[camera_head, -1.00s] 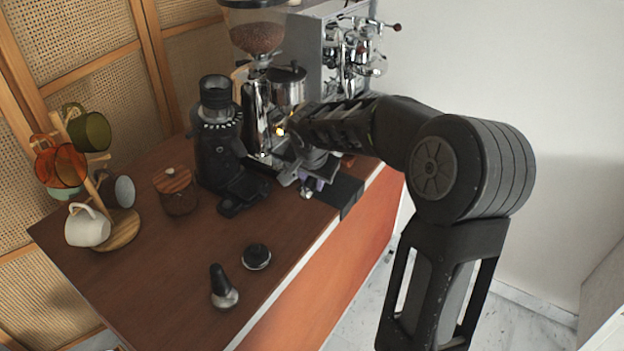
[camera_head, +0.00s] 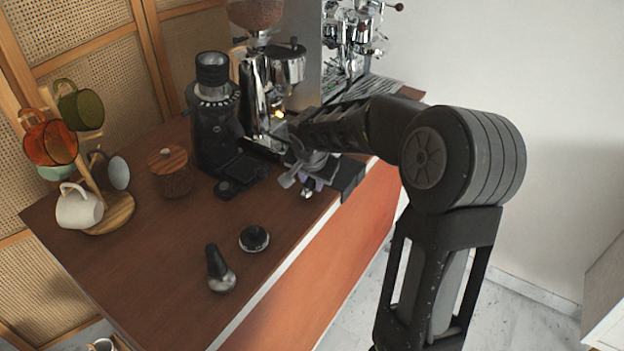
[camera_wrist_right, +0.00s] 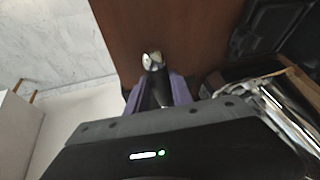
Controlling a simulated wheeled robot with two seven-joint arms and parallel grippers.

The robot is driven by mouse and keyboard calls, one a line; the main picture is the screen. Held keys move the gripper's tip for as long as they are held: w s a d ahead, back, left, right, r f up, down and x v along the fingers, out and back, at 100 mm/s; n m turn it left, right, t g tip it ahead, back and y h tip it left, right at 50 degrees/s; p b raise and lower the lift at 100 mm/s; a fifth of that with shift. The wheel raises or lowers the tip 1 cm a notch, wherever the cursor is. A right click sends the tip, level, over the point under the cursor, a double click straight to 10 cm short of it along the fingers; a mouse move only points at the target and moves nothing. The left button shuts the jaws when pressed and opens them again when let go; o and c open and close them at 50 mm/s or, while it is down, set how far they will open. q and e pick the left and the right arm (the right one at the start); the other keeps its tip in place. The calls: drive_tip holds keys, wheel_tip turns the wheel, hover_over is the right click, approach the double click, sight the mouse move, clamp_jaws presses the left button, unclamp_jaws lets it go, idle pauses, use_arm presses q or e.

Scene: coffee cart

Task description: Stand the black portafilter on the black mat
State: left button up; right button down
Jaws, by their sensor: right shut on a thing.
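My right gripper (camera_head: 309,181) is low over the front edge of the cart top, in front of the grinders. In the right wrist view its purple fingers (camera_wrist_right: 157,92) are shut on the portafilter (camera_wrist_right: 155,82), seen as a black handle with a shiny metal end. In the head view only a small metal tip of the portafilter (camera_head: 306,193) shows below the fingers; its basket is hidden. I cannot make out the black mat for sure; a dark flat piece beside the fingers may be part of my gripper. My left gripper is not in view.
A black grinder (camera_head: 212,120) stands left of the gripper, a chrome grinder (camera_head: 262,95) and espresso machine (camera_head: 350,40) behind. A wood-lidded jar (camera_head: 172,175), mug tree (camera_head: 113,212), tamper (camera_head: 220,275) and round black tool (camera_head: 254,238) stand left.

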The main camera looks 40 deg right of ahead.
drive_tip(key=shift+f, duration=0.1)
idle(0.7)
drive_tip(key=c, duration=1.3)
unclamp_jaws()
drive_tip(key=shift+c, duration=0.2)
drive_tip(key=o, duration=0.3)
drive_tip(key=shift+f, duration=0.1)
drive_tip(key=b+v, duration=0.1)
drive_tip(key=v, duration=0.7)
